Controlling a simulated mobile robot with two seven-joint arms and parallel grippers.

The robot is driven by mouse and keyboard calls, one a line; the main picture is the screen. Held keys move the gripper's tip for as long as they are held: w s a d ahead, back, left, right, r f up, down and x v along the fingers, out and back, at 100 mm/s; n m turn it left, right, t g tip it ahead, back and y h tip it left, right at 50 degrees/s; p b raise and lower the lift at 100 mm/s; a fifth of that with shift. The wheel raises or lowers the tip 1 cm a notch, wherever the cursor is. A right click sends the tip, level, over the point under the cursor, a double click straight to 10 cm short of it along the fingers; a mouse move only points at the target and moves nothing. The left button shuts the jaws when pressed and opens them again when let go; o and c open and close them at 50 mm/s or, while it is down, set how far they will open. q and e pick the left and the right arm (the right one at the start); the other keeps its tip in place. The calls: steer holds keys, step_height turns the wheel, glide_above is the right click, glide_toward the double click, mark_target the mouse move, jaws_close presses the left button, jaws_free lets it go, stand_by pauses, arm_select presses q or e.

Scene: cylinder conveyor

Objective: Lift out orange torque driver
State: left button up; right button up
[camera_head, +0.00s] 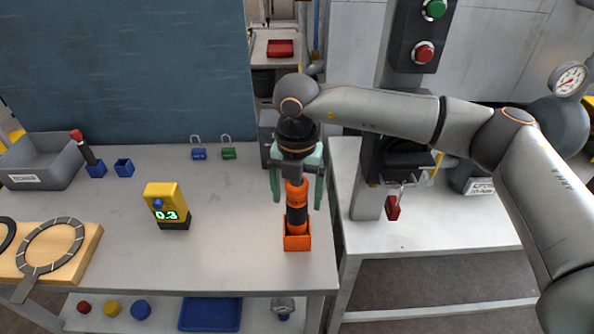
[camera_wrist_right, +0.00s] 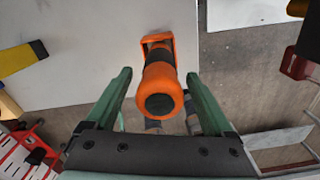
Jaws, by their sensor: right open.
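The orange torque driver (camera_head: 297,196) stands upright in an orange holder (camera_head: 297,241) at the right end of the grey table. It has an orange top and a black middle. My right gripper (camera_head: 297,196) is above it, pointing down, with its green fingers open on either side of the driver's upper part. In the right wrist view the driver (camera_wrist_right: 160,90) shows end-on between the two open fingers (camera_wrist_right: 160,88), with gaps at both sides. The holder (camera_wrist_right: 157,40) shows behind it. My left gripper is not in view.
A yellow meter (camera_head: 165,203) reading 0.3 stands left of the driver. Blue (camera_head: 198,151) and green (camera_head: 228,150) padlocks lie behind. A red-handled tool stands in a blue holder (camera_head: 96,170) beside a grey bin (camera_head: 42,163). The table's right edge is close to the driver.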

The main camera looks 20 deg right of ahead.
steer(key=shift+f, duration=1.2)
steer(key=shift+c, duration=0.4)
jaws_close()
stand_by(0.4)
